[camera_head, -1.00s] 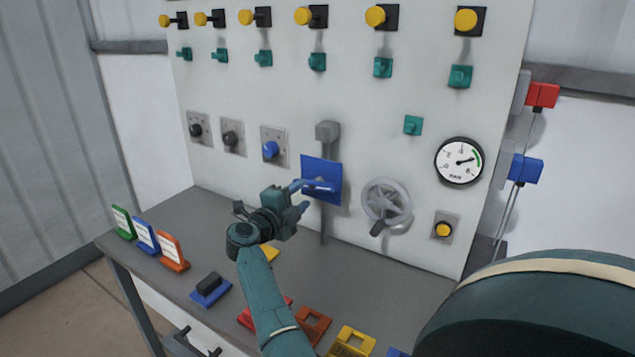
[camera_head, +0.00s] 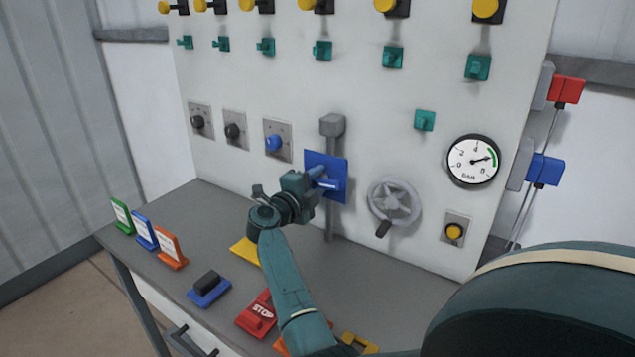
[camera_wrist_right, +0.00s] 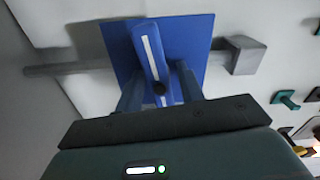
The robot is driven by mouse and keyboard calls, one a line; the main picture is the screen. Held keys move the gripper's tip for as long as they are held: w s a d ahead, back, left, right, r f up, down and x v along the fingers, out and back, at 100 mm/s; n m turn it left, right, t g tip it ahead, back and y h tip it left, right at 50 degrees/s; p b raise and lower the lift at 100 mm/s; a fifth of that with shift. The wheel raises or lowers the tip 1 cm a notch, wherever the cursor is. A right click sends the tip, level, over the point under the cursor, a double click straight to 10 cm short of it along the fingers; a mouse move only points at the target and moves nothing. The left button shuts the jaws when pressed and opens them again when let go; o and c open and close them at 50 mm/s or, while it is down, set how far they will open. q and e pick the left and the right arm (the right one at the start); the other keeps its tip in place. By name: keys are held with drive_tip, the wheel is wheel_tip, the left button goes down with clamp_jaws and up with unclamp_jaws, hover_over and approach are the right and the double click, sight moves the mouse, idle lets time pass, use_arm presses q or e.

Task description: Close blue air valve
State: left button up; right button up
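The blue air valve is a blue square plate (camera_head: 340,170) on a vertical grey pipe, with a blue lever (camera_head: 328,184) that has a white stripe. The lever lies roughly across the pipe. In the right wrist view the plate (camera_wrist_right: 195,38) and lever (camera_wrist_right: 148,45) fill the upper middle. My right gripper (camera_head: 322,178) is at the lever, in front of the plate. In the right wrist view its two fingers (camera_wrist_right: 158,78) stand open on either side of the lever, with small gaps visible. My left gripper is not in view.
A grey handwheel (camera_head: 394,203) and a pressure gauge (camera_head: 473,162) are right of the valve. A blue knob (camera_head: 274,142) is to its left. The grey table (camera_head: 215,215) below carries tags and lock blocks, including a red STOP block (camera_head: 257,314).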

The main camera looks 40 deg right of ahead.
clamp_jaws()
drive_tip(key=shift+f+m+b, duration=0.15)
drive_tip(key=shift+m+b, duration=0.25)
drive_tip(key=shift+m, duration=0.4)
drive_tip(key=shift+o, duration=0.5)
unclamp_jaws()
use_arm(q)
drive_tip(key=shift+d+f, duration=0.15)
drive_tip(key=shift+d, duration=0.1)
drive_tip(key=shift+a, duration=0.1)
